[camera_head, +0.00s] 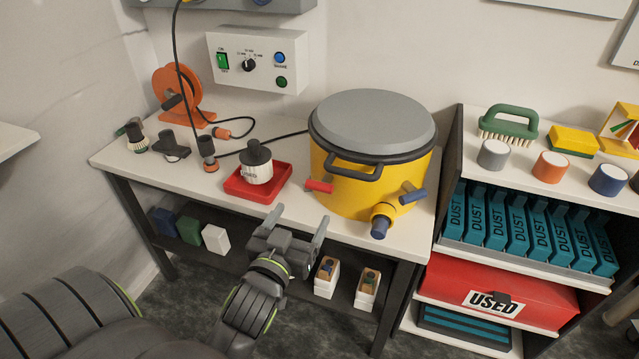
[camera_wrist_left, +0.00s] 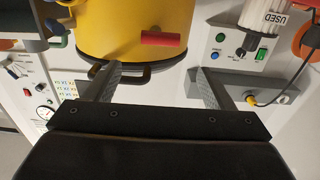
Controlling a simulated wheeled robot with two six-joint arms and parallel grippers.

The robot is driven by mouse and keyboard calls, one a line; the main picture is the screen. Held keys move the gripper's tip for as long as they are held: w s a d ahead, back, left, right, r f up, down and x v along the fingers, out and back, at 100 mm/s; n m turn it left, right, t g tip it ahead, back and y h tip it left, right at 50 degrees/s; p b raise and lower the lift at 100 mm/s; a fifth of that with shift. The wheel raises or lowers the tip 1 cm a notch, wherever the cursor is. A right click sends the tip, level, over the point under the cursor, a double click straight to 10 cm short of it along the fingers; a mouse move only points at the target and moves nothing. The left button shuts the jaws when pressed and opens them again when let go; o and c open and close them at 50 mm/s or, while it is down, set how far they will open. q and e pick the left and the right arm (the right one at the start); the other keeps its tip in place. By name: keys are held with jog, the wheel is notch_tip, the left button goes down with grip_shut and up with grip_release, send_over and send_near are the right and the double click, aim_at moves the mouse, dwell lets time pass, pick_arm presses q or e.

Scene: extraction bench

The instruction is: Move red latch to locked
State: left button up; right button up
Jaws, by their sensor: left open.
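The red latch (camera_head: 319,186) is a short red bar sticking out of the left side of the yellow drum (camera_head: 345,192). In the left wrist view the red latch (camera_wrist_left: 163,39) lies about level across the drum's wall (camera_wrist_left: 120,25), beyond my fingertips. My left gripper (camera_head: 301,216) is open and empty in front of the bench edge, below and left of the latch and apart from it. In the wrist view the dark drum handle (camera_wrist_left: 130,73) shows near the left finger of my left gripper (camera_wrist_left: 150,72). My right gripper is not in view.
A red tray (camera_head: 240,187) holding a white canister (camera_head: 257,168) stands left of the drum. A shelf unit (camera_head: 447,190) stands close on the right.

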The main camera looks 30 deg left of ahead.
aim_at(318, 186)
pick_arm(q)
jog(key=x, duration=1.1)
jog(key=shift+w, duration=0.25)
jog(key=shift+c, duration=0.2)
jog(key=c, duration=0.9)
